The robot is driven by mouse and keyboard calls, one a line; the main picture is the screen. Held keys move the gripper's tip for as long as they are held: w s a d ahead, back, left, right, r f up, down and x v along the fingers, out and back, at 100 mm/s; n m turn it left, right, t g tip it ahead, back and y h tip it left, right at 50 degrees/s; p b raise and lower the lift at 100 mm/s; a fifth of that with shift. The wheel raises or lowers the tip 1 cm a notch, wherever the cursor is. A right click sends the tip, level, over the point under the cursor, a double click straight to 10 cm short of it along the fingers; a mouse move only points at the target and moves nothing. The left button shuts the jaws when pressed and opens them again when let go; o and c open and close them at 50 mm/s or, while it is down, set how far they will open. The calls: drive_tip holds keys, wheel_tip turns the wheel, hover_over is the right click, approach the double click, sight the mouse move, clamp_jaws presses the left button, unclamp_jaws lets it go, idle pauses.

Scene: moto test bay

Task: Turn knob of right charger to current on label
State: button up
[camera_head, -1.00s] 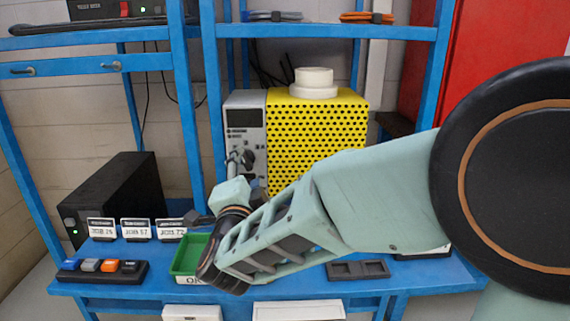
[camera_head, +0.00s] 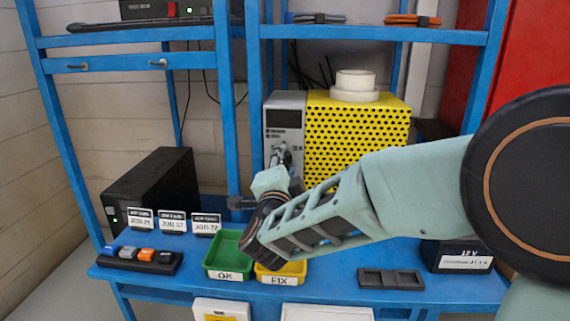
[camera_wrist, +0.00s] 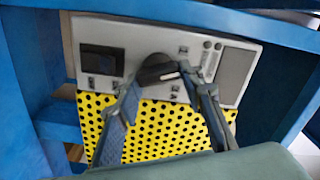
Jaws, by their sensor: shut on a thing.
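The charger is a yellow perforated box (camera_head: 355,135) with a grey front panel (camera_head: 284,112) on the blue bench. In the wrist view its panel (camera_wrist: 235,72) shows a dark display and a round dark knob (camera_wrist: 155,66) with a pale pointer mark. My gripper (camera_wrist: 160,76) has its fingers on either side of the knob and is shut on it. In the head view my wrist hides the lower panel and most of my gripper. A black box at the right carries a white label (camera_head: 466,262) reading "12 V"; its smaller line is not clearly legible.
A green OK tray (camera_head: 228,274) and yellow FIX tray (camera_head: 282,277) sit below my wrist. A white roll (camera_head: 355,84) rests on the charger. Blue shelf posts flank it.

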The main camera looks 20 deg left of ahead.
drive_tip(key=shift+a+r+n, duration=0.1)
drive_tip(key=shift+n, duration=2.2)
drive_tip(key=o, duration=1.1)
drive_tip(key=shift+o, duration=0.2)
